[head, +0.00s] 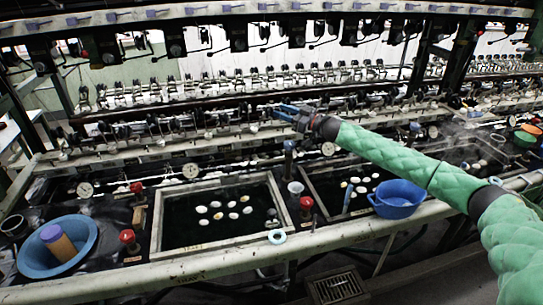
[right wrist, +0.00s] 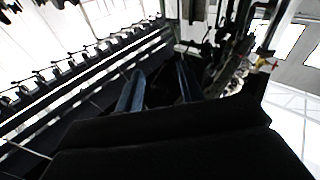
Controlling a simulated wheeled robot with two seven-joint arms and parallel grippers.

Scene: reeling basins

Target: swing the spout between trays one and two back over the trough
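My right gripper (head: 286,110) has blue fingers and reaches in from the right on a green-sleeved arm. It is above the rear machinery, behind the trays. In the right wrist view its two fingers (right wrist: 158,90) stand apart, with nothing clearly held between them. Tray one (head: 222,241) is a dark, water-filled basin with several pale cocoons. Tray two (head: 335,208) lies to its right, partly behind my arm. A blue upright piece (head: 289,157) stands between the two trays, below my gripper; I cannot tell whether it is the spout. The trough cannot be made out clearly. My left gripper is out of view.
A blue bowl (head: 397,198) sits on the front edge by tray two. A larger blue basin (head: 80,262) with a tan cylinder is at the left. Red knobs (head: 127,237) stand beside tray one. Rows of reeling fittings and bars crowd the space around my gripper.

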